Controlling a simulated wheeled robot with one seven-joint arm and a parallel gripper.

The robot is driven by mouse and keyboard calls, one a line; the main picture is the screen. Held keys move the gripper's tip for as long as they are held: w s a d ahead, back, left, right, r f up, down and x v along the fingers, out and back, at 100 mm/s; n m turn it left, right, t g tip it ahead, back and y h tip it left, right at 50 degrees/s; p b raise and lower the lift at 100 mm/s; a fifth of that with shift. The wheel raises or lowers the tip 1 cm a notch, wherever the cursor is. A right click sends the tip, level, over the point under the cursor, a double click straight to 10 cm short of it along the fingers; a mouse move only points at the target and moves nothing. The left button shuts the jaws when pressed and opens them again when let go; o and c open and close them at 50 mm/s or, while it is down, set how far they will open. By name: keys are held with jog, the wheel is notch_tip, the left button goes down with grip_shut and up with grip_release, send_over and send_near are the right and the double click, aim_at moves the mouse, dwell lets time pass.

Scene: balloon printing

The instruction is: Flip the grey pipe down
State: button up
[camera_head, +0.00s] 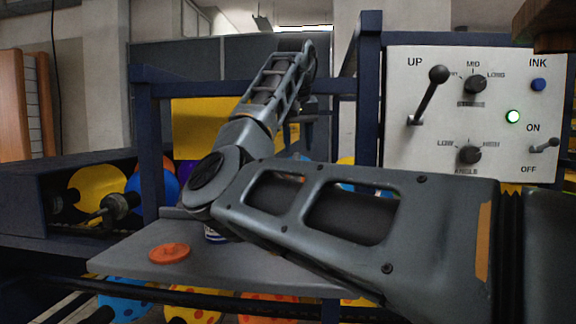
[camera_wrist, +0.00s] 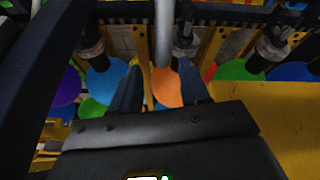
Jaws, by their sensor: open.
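The grey pipe (camera_wrist: 164,32) shows in the wrist view as a pale upright bar at the top centre. Its lower end lies between the fingertips of my gripper (camera_wrist: 160,68) in the picture. My gripper is open, with one dark finger on each side of the pipe's line. I cannot tell whether either finger touches the pipe. In the head view my gripper (camera_head: 306,118) is small and dark beyond my forearm, near the blue frame. I cannot make out the pipe there.
A control panel (camera_head: 430,150) with a lever, knobs and a green light stands at the right. A grey shelf (camera_head: 130,262) holds an orange disc (camera_head: 169,253). Balloons, including an orange one (camera_wrist: 168,90), and dark nozzles crowd around my gripper. A yellow panel (camera_wrist: 285,110) is at its right.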

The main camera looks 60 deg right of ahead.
jog(key=shift+w+d+f, duration=0.2)
jog(key=shift+w+f, duration=0.05)
jog(key=shift+w, duration=0.05)
jog(key=shift+b+x, duration=0.3)
jog(key=shift+x, duration=3.15)
jog(key=shift+c, duration=0.3)
jog(key=shift+s, duration=0.15)
grip_shut()
